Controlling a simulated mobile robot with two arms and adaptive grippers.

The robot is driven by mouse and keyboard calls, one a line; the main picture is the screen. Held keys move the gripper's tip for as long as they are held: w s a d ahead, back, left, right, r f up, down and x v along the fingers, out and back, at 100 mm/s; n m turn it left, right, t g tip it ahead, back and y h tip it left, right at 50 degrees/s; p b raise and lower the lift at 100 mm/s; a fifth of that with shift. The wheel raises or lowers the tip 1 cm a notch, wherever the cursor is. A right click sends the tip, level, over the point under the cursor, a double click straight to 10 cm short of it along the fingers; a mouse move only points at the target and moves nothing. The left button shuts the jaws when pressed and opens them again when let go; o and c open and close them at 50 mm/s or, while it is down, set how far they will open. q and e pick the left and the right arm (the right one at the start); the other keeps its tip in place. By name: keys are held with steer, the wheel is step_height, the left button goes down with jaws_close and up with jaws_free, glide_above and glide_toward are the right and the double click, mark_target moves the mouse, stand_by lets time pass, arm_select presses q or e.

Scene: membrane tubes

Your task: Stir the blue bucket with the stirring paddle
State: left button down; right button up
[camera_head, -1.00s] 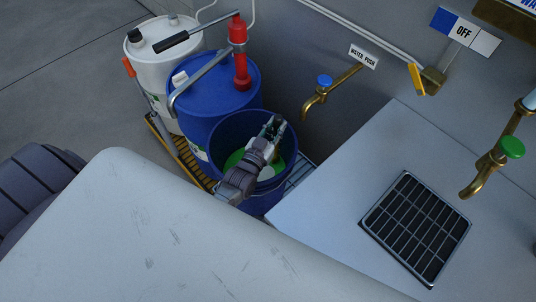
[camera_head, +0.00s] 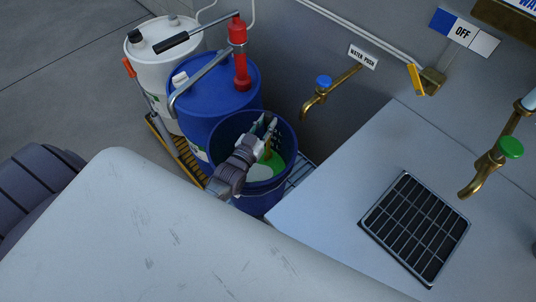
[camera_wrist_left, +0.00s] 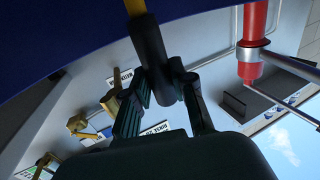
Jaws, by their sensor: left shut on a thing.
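The open blue bucket (camera_head: 285,130) stands at centre in the head view, with green and whitish liquid (camera_head: 260,172) inside. My left gripper (camera_head: 265,124) reaches over its mouth from the lower left. In the left wrist view the gripper (camera_wrist_left: 160,92) is shut on the stirring paddle, around its dark handle (camera_wrist_left: 148,50). A yellowish shaft (camera_wrist_left: 135,7) runs on from the handle at the top edge. In the head view a small piece of the paddle shaft (camera_head: 268,150) shows by the fingers. The paddle's lower end is hidden. My right gripper is not in view.
A closed blue drum (camera_head: 215,95) with a red hand pump (camera_head: 240,60) stands close behind the bucket, beside a white drum (camera_head: 155,70). A brass tap (camera_head: 315,102) with a blue knob is on the wall. A grey counter (camera_head: 320,205) with a drain grate (camera_head: 415,225) lies right.

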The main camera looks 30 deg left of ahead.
arm_select(q)
steer(key=shift+s+a+p, duration=0.4)
steer(key=shift+s+a, duration=0.65)
steer(key=shift+s, duration=0.1)
steer(key=s+p, duration=0.1)
steer(key=s, duration=0.2)
steer(key=shift+d, duration=0.1)
steer(key=shift+s+d, duration=0.1)
steer(key=shift+d, duration=0.05)
